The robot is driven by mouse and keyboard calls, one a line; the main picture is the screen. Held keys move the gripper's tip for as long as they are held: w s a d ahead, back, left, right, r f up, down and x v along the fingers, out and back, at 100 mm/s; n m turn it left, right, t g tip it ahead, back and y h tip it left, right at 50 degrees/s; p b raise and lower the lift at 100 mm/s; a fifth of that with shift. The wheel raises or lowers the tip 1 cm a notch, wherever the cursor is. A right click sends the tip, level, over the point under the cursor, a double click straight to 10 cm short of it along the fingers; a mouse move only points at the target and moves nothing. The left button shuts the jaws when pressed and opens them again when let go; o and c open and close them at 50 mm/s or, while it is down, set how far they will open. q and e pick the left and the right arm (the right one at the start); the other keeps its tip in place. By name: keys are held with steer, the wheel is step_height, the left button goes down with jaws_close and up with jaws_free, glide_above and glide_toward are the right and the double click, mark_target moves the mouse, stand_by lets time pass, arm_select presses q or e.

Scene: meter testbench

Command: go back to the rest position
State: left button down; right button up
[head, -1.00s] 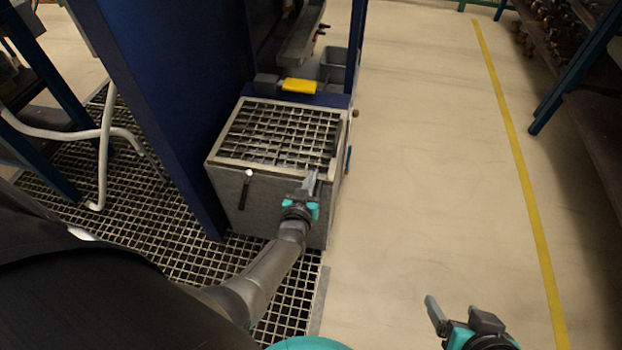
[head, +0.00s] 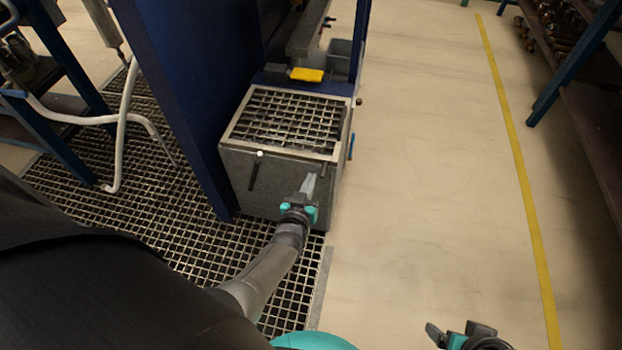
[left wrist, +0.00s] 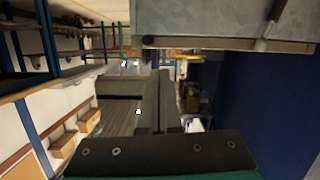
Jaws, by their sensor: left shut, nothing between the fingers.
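My left gripper (head: 309,185) is in front of the grey metal box with the grid top, its fingers together and empty. In the left wrist view the shut fingers (left wrist: 152,105) show in the middle, with nothing between them. My right gripper (head: 463,333) is at the bottom edge of the head view, over the bare floor, partly cut off. Its two fingers stand apart and nothing shows between them.
The grey grid-topped box (head: 235,180) stands by a dark blue panel (head: 170,90). A yellow object (head: 307,75) lies behind the grid. Floor grating (head: 150,215) is at left. Open floor (head: 430,180) with a yellow line (head: 515,150) is at right, before shelves (head: 600,120).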

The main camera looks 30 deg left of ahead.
steer(key=shift+s+d+f, duration=0.1)
steer(key=shift+s+f, duration=0.1)
steer(key=shift+f, duration=0.1)
